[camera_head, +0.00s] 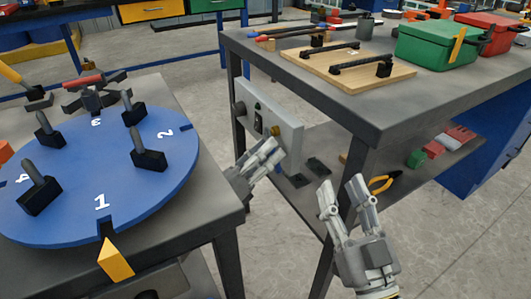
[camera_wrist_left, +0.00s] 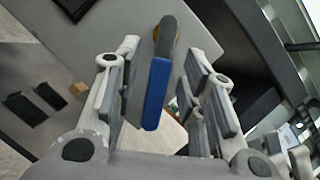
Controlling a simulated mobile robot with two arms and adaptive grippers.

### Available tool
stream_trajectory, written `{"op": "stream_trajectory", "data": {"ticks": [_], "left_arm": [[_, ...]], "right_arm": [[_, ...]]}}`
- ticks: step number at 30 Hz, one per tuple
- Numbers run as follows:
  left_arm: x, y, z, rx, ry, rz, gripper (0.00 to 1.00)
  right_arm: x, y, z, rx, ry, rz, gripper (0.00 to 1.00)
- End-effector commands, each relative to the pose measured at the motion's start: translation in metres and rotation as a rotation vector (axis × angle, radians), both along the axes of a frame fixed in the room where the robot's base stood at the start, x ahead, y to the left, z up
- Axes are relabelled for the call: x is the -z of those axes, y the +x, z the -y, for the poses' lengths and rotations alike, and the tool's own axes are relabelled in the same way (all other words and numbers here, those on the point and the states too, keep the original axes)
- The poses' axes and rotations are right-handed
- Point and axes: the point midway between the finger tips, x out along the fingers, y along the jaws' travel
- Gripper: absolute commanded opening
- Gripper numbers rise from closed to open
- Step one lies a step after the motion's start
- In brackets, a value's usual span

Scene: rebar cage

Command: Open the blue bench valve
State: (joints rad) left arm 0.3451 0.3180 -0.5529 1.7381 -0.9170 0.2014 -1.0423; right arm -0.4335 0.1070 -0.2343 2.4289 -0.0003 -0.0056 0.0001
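The blue valve handle (camera_wrist_left: 156,95), a lever with a grey upper end on a brass fitting, shows in the left wrist view. It lies between the two fingers of my left gripper (camera_wrist_left: 163,70), with visible gaps on both sides. In the head view my left gripper (camera_head: 268,154) is open in front of the grey panel (camera_head: 284,118) on the side of the right bench.
The right bench (camera_head: 350,105) carries a wooden board with black handles (camera_head: 345,68), a green box (camera_head: 437,45) and a red box (camera_head: 490,32). Its lower shelf holds yellow pliers (camera_head: 383,183). A blue numbered disc (camera_head: 90,170) sits on the left table, close to my left arm.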

Motion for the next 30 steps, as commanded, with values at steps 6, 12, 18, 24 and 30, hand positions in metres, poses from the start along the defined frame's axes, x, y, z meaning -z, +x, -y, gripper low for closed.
{"op": "stream_trajectory", "data": {"ticks": [6, 12, 18, 24, 30], "left_arm": [[0.003, -0.004, -0.005, 0.000, 0.000, -0.001, 0.38], [0.013, -0.023, -0.025, -0.001, 0.000, -0.004, 0.38], [0.024, -0.048, -0.050, -0.001, 0.000, -0.004, 0.38], [0.033, -0.067, -0.071, -0.001, -0.001, -0.003, 0.38], [0.037, -0.077, -0.081, 0.000, 0.001, -0.001, 0.38]], "right_arm": [[0.000, 0.000, 0.000, -0.001, 0.000, 0.002, 0.40], [0.000, 0.000, 0.000, 0.000, 0.001, 0.002, 0.40], [0.000, 0.000, 0.000, 0.000, 0.000, 0.001, 0.40], [0.000, 0.000, 0.000, 0.000, 0.000, 0.001, 0.40], [0.000, 0.000, 0.000, 0.000, 0.000, 0.001, 0.40]]}}
